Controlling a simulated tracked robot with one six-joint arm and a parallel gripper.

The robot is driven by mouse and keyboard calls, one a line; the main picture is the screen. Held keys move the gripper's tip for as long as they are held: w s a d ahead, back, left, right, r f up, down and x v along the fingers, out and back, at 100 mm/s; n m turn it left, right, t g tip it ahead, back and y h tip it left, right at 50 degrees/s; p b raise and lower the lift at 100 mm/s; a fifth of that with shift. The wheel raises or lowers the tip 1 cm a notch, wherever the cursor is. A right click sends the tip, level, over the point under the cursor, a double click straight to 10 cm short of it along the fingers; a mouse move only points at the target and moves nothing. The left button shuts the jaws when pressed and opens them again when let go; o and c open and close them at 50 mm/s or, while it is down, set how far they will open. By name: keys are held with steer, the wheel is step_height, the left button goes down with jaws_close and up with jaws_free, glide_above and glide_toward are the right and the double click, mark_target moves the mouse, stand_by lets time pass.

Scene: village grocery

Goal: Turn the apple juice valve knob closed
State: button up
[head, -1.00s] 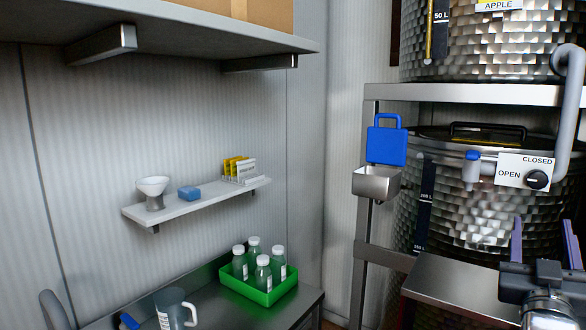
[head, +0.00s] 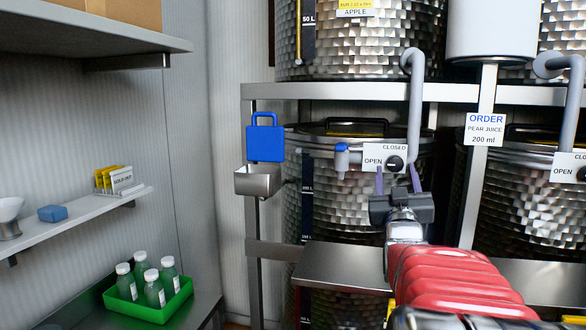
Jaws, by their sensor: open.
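The apple juice valve knob (head: 395,163) is small, black and round. It sits on a white plate (head: 373,158) marked CLOSED at the top and OPEN at the left. Its exact pointer direction is too small to tell. A blue-topped spout (head: 341,158) is left of the plate. The upper steel tank (head: 365,48) bears an APPLE label (head: 355,11). My gripper (head: 397,180) is open and empty, its two purple fingers pointing up just below the knob, one to each side in the picture. I cannot tell whether they touch it.
A second valve plate (head: 567,167) is at the right edge. An ORDER sign (head: 485,129) reads pear juice, 200 ml. A steel shelf (head: 345,268) lies below my gripper. A steel cup holder (head: 258,181) and a green crate (head: 117,303) of bottles are at the left.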

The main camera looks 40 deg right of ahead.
steer(key=shift+w+d+r, duration=0.3)
steer(key=shift+w+d, duration=0.15)
steer(key=shift+d, duration=0.05)
steer(key=shift+c, duration=0.2)
